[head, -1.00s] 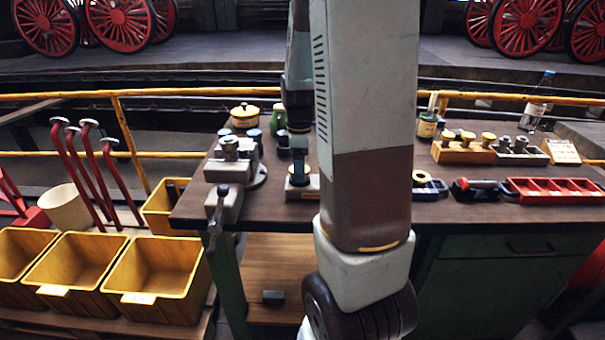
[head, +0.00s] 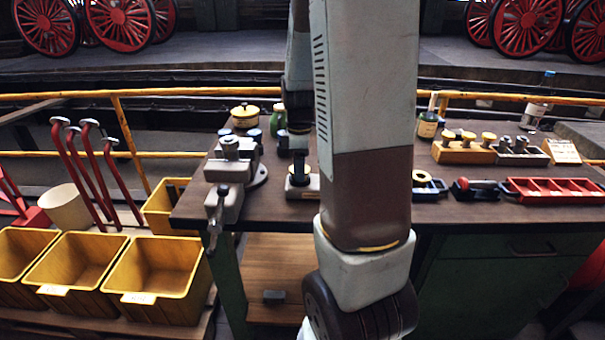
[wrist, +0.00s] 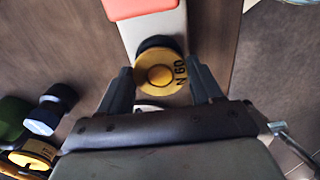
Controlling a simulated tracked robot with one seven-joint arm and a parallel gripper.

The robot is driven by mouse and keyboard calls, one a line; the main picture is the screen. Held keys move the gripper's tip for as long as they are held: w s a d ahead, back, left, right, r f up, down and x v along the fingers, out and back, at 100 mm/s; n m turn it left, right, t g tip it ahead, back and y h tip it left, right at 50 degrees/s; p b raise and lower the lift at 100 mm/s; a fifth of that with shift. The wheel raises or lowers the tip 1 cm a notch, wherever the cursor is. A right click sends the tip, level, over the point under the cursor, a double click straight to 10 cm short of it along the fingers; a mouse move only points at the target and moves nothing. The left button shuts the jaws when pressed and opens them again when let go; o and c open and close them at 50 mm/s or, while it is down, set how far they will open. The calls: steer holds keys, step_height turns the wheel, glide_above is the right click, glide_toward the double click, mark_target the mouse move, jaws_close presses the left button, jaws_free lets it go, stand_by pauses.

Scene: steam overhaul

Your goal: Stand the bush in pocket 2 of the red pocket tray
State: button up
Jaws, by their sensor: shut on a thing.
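My gripper (wrist: 162,70) is shut on a round yellow-topped piece (wrist: 160,76) lettered "N 60". Its fingers flank the yellow top. A black round part shows just behind that top, over a pale grey block. In the head view my gripper (head: 298,152) is above a small grey block (head: 303,191) on the bench, with a dark upright cylinder and some yellow beneath it. I cannot tell the bush apart from the held piece and the dark part. The red pocket tray (head: 556,183) lies at the bench's right, its visible pockets looking empty.
A vise (head: 228,172) stands left of the block. Racks with yellow-topped pieces (head: 467,153) and grey pieces (head: 522,158) stand right, with a red-handled tool (head: 483,184) beside the tray. Yellow bins (head: 155,280) stand lower left. My arm hides the bench's middle.

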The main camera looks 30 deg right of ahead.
steer(key=shift+w+r, duration=0.1)
steer(key=shift+r, duration=1.9)
